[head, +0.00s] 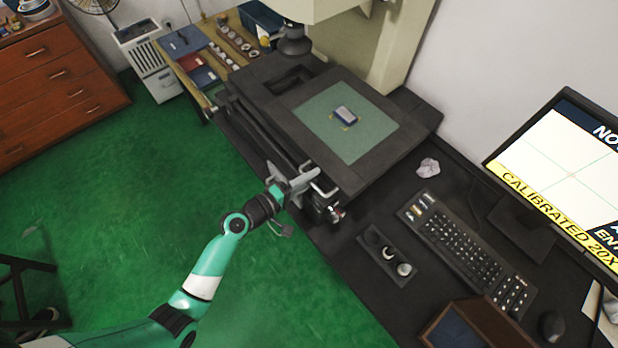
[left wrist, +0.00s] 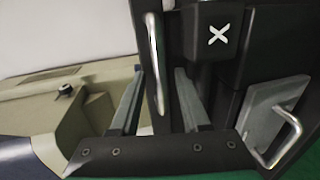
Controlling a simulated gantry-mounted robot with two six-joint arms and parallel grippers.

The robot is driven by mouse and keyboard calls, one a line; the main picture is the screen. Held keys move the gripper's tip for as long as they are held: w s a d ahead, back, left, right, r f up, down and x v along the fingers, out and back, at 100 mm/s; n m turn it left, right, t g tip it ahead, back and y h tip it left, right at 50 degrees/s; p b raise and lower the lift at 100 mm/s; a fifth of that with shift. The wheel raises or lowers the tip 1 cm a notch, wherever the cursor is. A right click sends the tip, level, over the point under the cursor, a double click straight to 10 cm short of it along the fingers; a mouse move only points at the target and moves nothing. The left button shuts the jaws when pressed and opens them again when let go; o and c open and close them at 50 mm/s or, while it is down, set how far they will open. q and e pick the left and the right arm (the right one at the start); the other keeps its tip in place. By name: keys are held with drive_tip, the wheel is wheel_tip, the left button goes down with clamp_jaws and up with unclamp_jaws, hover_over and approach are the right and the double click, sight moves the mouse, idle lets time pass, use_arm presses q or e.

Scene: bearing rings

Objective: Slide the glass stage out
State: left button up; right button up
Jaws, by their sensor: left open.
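My left gripper (head: 302,180) is at the stage's near edge, beside metal handles. In the left wrist view its two fingers (left wrist: 158,85) are apart, with an upright silver bar handle (left wrist: 153,50) showing between them. I cannot tell whether they touch it. A second silver handle (left wrist: 285,140) sits on a grey plate at lower right. My right gripper is not in view.
The microscope head (head: 294,42) hangs behind the stage. Green floor (head: 130,180) lies open at left.

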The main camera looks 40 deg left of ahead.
use_arm(q)
drive_tip(key=p+v, duration=0.1)
drive_tip(key=v, duration=1)
drive_tip(key=shift+s, duration=0.3)
